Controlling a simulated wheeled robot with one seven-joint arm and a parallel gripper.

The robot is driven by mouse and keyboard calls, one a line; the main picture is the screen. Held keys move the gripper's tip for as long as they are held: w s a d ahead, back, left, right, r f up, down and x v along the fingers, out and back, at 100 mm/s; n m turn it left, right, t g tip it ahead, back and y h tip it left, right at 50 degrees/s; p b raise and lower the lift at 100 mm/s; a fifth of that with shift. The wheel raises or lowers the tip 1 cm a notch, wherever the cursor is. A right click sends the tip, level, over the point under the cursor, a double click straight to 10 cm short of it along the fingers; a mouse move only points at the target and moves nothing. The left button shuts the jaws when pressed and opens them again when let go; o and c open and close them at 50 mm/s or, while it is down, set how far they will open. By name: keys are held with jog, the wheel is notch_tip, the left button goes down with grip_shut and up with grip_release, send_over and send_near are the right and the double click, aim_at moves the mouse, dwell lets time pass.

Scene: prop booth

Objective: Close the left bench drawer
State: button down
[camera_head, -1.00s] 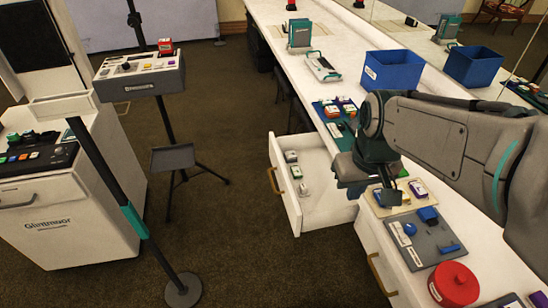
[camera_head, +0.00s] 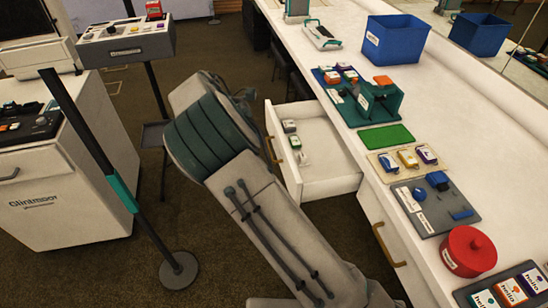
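The left bench drawer (camera_head: 330,188) is pulled out from the front of the white bench, left of the second drawer front. Its inside shows, with a few small items (camera_head: 291,135) near its left side. Its wooden bar handle (camera_head: 271,150) is on the front panel, which faces left. My arm rises from the bottom of the picture and bends in front of the drawer, left of it. The arm's bulk overlaps the floor beside the drawer front. My gripper is hidden behind the arm, so its distance from the drawer front cannot be seen.
The bench top (camera_head: 450,130) holds a blue bin (camera_head: 395,38), a teal holder (camera_head: 375,100), a grey tray (camera_head: 428,222) and a red pot (camera_head: 468,252). A lower drawer handle (camera_head: 385,245) is nearby. A black post (camera_head: 100,150) and white cabinet (camera_head: 75,195) stand left.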

jog(key=a+f+n+t+h, duration=0.1)
jog(key=a+f+n, duration=0.2)
jog(key=a, duration=0.2)
jog(key=b, duration=0.2)
send_near(283, 157)
jog(key=shift+a+x, duration=0.2)
jog(key=shift+x, duration=2.85)
jog(key=shift+w+f, duration=0.1)
jog(key=shift+f, duration=0.05)
